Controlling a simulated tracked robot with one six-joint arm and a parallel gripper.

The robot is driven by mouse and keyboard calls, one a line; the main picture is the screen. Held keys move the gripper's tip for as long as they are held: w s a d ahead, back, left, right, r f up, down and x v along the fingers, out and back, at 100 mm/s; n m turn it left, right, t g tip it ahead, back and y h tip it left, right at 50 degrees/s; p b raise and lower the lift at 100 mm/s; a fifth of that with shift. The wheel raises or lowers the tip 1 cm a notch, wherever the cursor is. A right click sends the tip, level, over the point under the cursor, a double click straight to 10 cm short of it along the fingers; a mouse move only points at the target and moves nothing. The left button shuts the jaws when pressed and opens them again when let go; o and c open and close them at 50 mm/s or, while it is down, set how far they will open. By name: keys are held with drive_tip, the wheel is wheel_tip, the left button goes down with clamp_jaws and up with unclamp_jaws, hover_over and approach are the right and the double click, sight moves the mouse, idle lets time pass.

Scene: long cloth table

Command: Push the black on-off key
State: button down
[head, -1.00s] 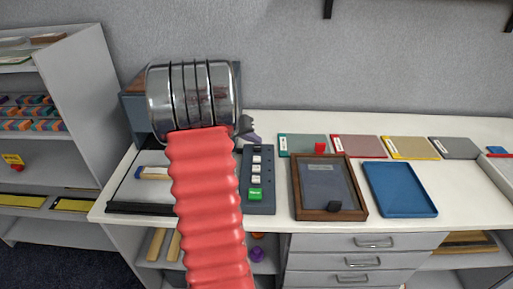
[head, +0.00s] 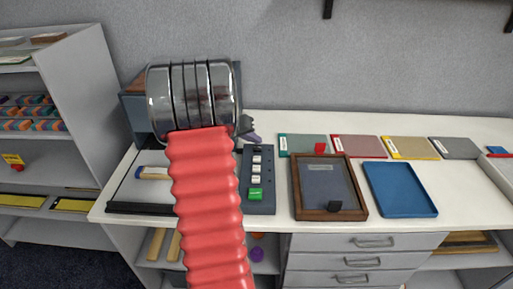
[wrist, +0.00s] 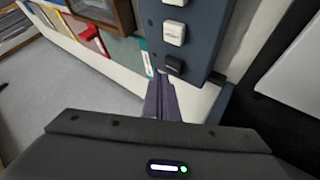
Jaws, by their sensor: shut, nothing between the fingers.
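The black on-off key (head: 257,149) sits at the far end of a dark key panel (head: 269,185). In the wrist view the black key (wrist: 173,66) shows just beyond my fingertips, with white keys (wrist: 173,33) further along the panel. My gripper (wrist: 161,82) is shut and empty, its tips close beside the black key. I cannot tell whether they touch it. In the head view my gripper (head: 254,138) shows only partly behind my arm, near the panel's far end.
A green key (head: 255,194) is at the panel's near end. A brown-framed box (head: 298,190) and a blue tray (head: 402,190) lie to the right. Several coloured folders (head: 355,146) lie along the back. My arm hides part of the table left of the panel.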

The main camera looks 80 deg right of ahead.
sight(255, 149)
drive_tip(key=shift+f, duration=0.4)
drive_tip(key=shift+f, duration=0.4)
idle(0.9)
drive_tip(key=shift+r, duration=0.85)
drive_tip(key=shift+r, duration=0.1)
drive_tip(key=shift+r, duration=2.95)
